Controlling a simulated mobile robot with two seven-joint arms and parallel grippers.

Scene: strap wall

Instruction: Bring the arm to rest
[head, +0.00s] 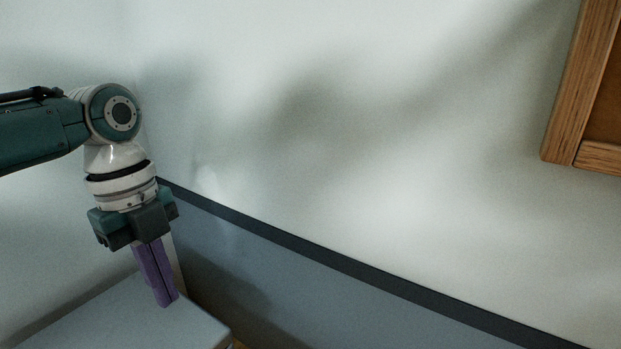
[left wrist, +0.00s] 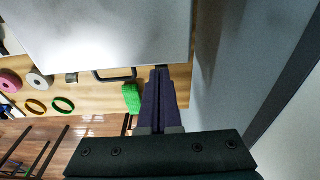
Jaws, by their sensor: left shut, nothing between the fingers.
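My left arm comes in from the left in the head view, and its gripper (head: 168,300) points down with purple fingers. The fingers are pressed together with nothing between them. In the head view the gripper hangs in front of the grey-white top of a box or cabinet (head: 120,318); I cannot tell whether it touches. In the left wrist view the shut fingers (left wrist: 160,75) point over a wooden surface, beside the pale top. My right gripper is in neither view.
A wooden surface (left wrist: 100,95) holds a green block (left wrist: 131,98), a green ring (left wrist: 63,104), a brown ring (left wrist: 36,106), a white roll (left wrist: 39,79) and a pink roll (left wrist: 10,83). A dark strip (head: 350,264) crosses the wall. A wood-framed board (head: 567,80) hangs at upper right.

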